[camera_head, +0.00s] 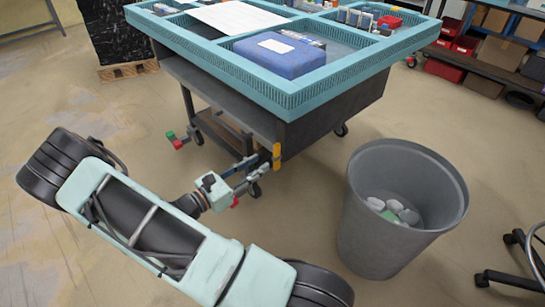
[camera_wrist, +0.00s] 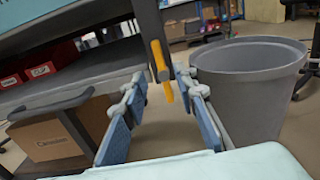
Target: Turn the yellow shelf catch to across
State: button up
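The yellow shelf catch (camera_head: 277,157) is a small bar at the near corner of the trolley, below its blue tray top. In the wrist view the catch (camera_wrist: 159,58) stands close to upright against the dark corner post, with a second yellow part at its lower end. My gripper (camera_head: 257,170) reaches to the catch from the lower left. In the wrist view my gripper (camera_wrist: 161,84) is open, with one blue-grey finger on each side of the catch's lower end. Clear gaps show between catch and fingers there.
A grey bin (camera_head: 382,225) with pale items inside stands right of the trolley; in the wrist view the bin (camera_wrist: 250,85) is close beside the right finger. A cardboard box (camera_wrist: 45,140) sits on the lower shelf. The trolley's tray rim (camera_head: 290,103) overhangs above my gripper.

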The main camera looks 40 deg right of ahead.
aim_at(274, 154)
jog(key=d, duration=0.4)
jog(key=d+b, duration=0.1)
jog(key=d, duration=0.1)
jog(key=shift+w+d, duration=0.25)
jog(key=shift+d, duration=0.15)
grip_shut()
